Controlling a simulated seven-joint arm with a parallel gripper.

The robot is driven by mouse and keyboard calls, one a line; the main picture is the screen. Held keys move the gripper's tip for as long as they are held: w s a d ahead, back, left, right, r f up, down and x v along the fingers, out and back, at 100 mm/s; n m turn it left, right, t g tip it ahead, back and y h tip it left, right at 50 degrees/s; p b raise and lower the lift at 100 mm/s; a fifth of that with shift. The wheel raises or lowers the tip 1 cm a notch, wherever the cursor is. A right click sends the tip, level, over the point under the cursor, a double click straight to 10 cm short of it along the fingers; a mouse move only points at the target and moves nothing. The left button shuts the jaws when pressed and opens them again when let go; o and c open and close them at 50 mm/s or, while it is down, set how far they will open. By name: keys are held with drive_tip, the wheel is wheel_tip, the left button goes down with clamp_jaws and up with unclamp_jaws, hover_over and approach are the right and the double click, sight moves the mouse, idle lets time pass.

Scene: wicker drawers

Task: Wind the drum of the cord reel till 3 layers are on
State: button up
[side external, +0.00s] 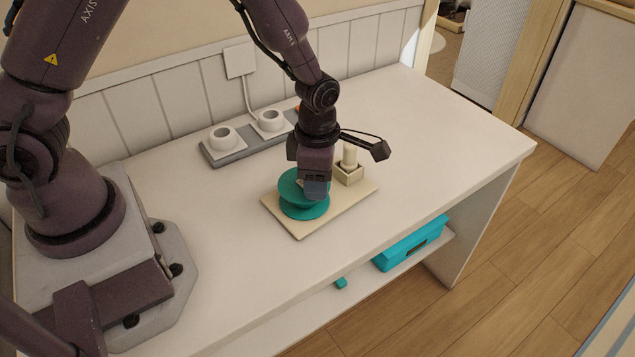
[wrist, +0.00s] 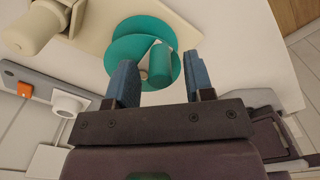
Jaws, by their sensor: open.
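The teal cord reel (side external: 303,208) stands on a cream base board (side external: 325,215) on the white bench. Its round teal flanges (wrist: 140,30) and an upright teal crank knob (wrist: 160,66) show in the wrist view. My gripper (side external: 314,190) is right over the reel, pointing down, and hides part of it in the side view. In the wrist view my gripper (wrist: 158,70) has its blue fingers apart, with the knob between them in the picture; I cannot tell if they touch it. Layers of cord on the drum cannot be made out.
A cream post in a square holder (side external: 349,170) stands on the board beside the reel. A grey strip with two white round sockets (side external: 240,145) lies behind, near the wall. A teal box (side external: 412,245) sits on the shelf below. The bench's right side is clear.

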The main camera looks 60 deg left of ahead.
drive_tip(key=shift+f, duration=0.9)
drive_tip(key=shift+c, duration=0.5)
clamp_jaws()
drive_tip(key=shift+s+m, duration=0.1)
drive_tip(key=shift+m, duration=0.3)
